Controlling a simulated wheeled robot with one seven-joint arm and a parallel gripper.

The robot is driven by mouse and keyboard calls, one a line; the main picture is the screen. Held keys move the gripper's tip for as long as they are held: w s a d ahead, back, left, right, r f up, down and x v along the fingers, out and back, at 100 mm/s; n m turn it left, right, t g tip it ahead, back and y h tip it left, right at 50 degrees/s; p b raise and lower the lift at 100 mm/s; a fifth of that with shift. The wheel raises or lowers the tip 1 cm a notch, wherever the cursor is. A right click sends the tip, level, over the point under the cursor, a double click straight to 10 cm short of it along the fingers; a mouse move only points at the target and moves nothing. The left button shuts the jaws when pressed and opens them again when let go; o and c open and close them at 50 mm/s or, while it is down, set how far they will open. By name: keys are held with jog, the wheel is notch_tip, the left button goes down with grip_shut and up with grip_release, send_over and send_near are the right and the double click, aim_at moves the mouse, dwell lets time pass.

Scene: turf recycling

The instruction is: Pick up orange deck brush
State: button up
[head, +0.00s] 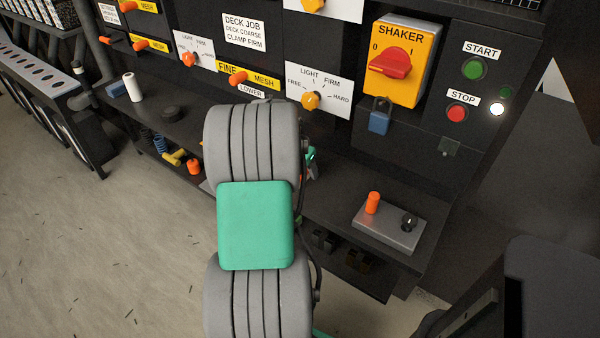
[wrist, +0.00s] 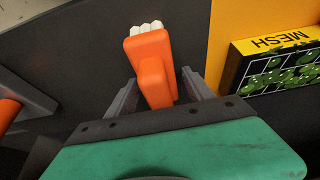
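The orange deck brush (wrist: 150,55) shows in the wrist view, with white bristles at its far end. Its orange handle runs back between the two fingers of my gripper (wrist: 160,82). The fingers stand on either side of the handle, with narrow dark gaps visible beside it, so my gripper looks open around it. The near end of the handle is hidden by the gripper body. In the head view my grey and green arm covers the gripper and the brush.
A black counter (head: 330,205) runs below a control panel with a yellow shaker switch (head: 402,55). A grey block (head: 388,230) with an orange knob sits on the right. A yellow-edged mesh box (wrist: 280,65) is right in the wrist view.

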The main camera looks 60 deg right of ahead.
grip_shut()
dwell(0.4)
jog(key=shift+r, duration=0.55)
notch_tip(320, 180, up, 3)
jog(key=shift+s+f, duration=0.1)
jog(key=shift+s, duration=0.05)
jog(key=s+a+r, duration=0.2)
jog(key=s+r, duration=0.2)
jog(key=s, duration=0.2)
jog(key=s+a+r, duration=0.3)
jog(key=s+r, duration=0.2)
jog(key=s, duration=0.1)
jog(key=shift+s+a, duration=0.25)
jog(key=shift+a, duration=0.1)
